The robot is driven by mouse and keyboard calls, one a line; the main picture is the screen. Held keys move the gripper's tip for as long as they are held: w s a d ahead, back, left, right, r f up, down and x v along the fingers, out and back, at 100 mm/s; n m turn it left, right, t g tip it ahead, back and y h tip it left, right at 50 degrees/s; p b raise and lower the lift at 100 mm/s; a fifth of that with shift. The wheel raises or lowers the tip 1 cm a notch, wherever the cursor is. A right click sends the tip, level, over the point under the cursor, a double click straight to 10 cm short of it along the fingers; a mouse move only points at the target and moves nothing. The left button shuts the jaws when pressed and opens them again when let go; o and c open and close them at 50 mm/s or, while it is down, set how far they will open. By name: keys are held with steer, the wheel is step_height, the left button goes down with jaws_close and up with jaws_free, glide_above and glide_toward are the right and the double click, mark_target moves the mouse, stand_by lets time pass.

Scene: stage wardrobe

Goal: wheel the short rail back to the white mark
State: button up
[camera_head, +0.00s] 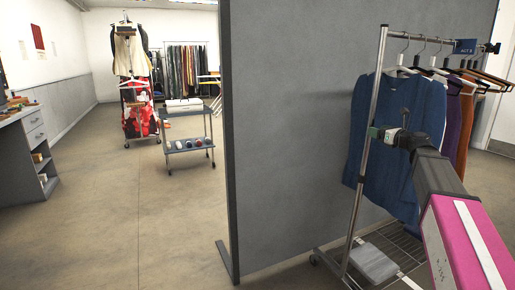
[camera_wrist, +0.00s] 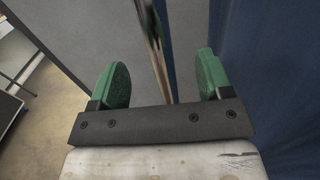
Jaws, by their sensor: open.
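A chrome clothes rail (camera_head: 361,165) with casters stands at the right in the head view, hung with blue, purple and brown garments and bearing a dark label (camera_head: 465,46). I cannot tell whether it is the short one. My gripper (camera_head: 376,133) is at the rail's near upright, at mid height. In the wrist view my gripper (camera_wrist: 160,80) has its green fingers apart, with the upright (camera_wrist: 154,35) between and beyond them. The blue garment (camera_wrist: 284,80) hangs close on the right. I cannot make out the white mark on the floor for certain.
A tall grey partition (camera_head: 290,130) stands behind the rail, with a foot jutting onto the floor. A small trolley (camera_head: 188,146), another garment rack (camera_head: 127,95) and a full rail are farther back. A desk (camera_head: 32,150) is at left. The left-centre floor is clear.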

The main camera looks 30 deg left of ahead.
steer(key=shift+x, duration=2.1)
steer(key=s+a, duration=1.6)
steer(key=s, duration=0.5)
steer(key=s+a, duration=1.7)
steer(key=s, duration=0.4)
stand_by(2.4)
